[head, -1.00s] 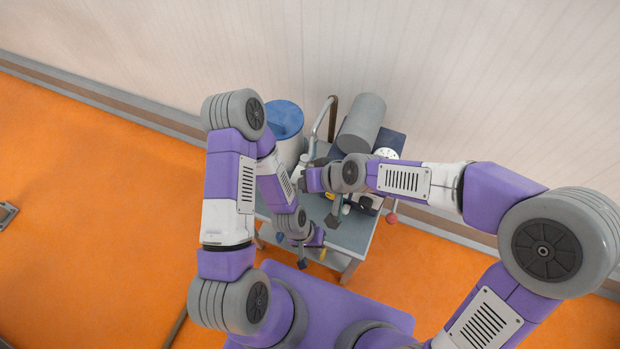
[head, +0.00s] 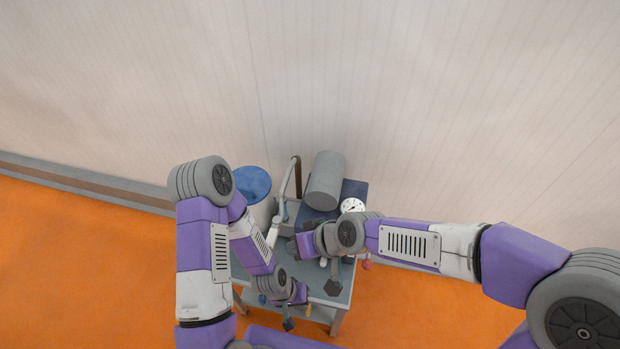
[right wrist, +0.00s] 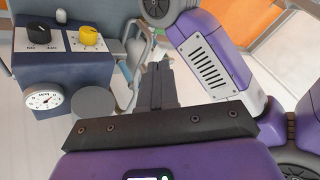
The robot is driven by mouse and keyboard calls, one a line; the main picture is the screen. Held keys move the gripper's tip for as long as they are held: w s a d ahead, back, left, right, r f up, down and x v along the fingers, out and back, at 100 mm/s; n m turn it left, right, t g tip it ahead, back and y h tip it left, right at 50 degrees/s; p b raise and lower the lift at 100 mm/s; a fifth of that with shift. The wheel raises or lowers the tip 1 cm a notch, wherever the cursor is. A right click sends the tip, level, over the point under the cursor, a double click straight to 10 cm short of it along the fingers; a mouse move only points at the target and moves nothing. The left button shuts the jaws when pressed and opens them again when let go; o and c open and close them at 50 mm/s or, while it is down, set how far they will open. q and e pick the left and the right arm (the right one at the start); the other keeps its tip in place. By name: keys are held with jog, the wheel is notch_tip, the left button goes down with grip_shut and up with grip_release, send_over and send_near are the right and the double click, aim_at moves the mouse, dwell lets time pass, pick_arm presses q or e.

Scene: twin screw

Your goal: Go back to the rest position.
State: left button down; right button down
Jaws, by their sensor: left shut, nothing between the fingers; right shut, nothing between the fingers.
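My left gripper (head: 288,324) is the lower one in the head view. It is shut and empty over the front part of the small grey table (head: 335,296). My right gripper (head: 333,286) is shut and empty, over the table to the right of the left one. In the right wrist view its dark fingers (right wrist: 164,84) are together with nothing between them. My left arm is close beside these fingers on their right.
A blue machine (right wrist: 78,72) has a black knob (right wrist: 39,33), a yellow knob (right wrist: 90,36) and a dial gauge (head: 352,206). A grey cylinder (head: 325,180), a bent pipe (head: 297,175) and a blue-topped container (head: 252,183) stand at the back. A wall rises behind. Orange floor is free at left.

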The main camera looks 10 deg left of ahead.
jog(key=w+d+f+m+h, duration=0.1)
jog(key=d+f+m, duration=0.2)
jog(key=d+f, duration=0.45)
jog(key=w+d+f+m+h, duration=0.1)
jog(key=w+d+f+m, duration=0.2)
jog(key=f, duration=0.8)
jog(key=s+d+f+m+h, duration=0.1)
jog(key=s+d+f+m, duration=0.2)
jog(key=s+d+f, duration=0.5)
notch_tip(320, 180, down, 3)
jog(key=shift+s+d+f+m+g, duration=0.2)
jog(key=shift+d+m+g, duration=0.15)
jog(key=shift+d, duration=0.65)
